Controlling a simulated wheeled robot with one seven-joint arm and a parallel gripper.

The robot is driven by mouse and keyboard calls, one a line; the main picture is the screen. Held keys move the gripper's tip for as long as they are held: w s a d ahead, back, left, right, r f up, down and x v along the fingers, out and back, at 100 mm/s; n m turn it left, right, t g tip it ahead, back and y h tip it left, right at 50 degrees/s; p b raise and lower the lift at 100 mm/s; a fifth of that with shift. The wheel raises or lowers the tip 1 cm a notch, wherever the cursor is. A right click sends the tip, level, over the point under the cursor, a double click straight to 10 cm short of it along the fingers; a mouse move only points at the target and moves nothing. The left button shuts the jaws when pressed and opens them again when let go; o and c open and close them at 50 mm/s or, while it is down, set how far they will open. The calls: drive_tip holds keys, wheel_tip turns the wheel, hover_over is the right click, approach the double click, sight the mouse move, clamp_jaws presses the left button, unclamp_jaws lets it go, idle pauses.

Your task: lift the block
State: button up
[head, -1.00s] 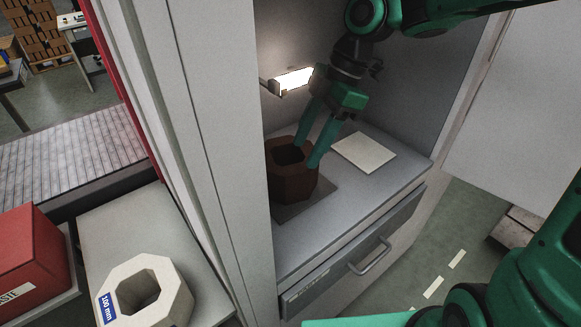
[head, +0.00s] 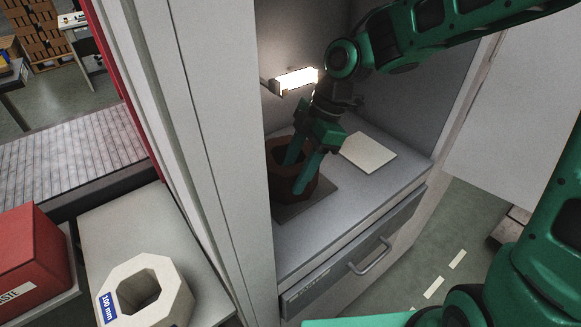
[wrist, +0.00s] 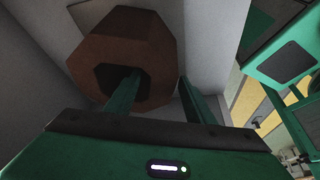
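The brown eight-sided block (head: 281,183) has a hole through its middle and stands upright on a dark grey plate (head: 312,201) inside the cabinet. My gripper (head: 299,172) points down at it with its fingers spread. One finger reaches into the hole and the other is outside the wall on the right. In the wrist view the block (wrist: 122,42) is ahead of my gripper (wrist: 160,80), with one finger in front of the hole and the other just beside the block's right edge. Whether the fingers touch the wall is not clear.
A pale flat plate (head: 369,153) lies right of the block. A lit lamp (head: 296,79) is on the cabinet's back wall. The cabinet's side wall (head: 225,150) stands close on the left. Outside it are a pale eight-sided block (head: 172,292) labelled 100 mm and a red box (head: 28,262).

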clamp_jaws()
drive_tip(key=shift+w+r, duration=0.1)
drive_tip(key=shift+w, duration=0.05)
idle(1.1)
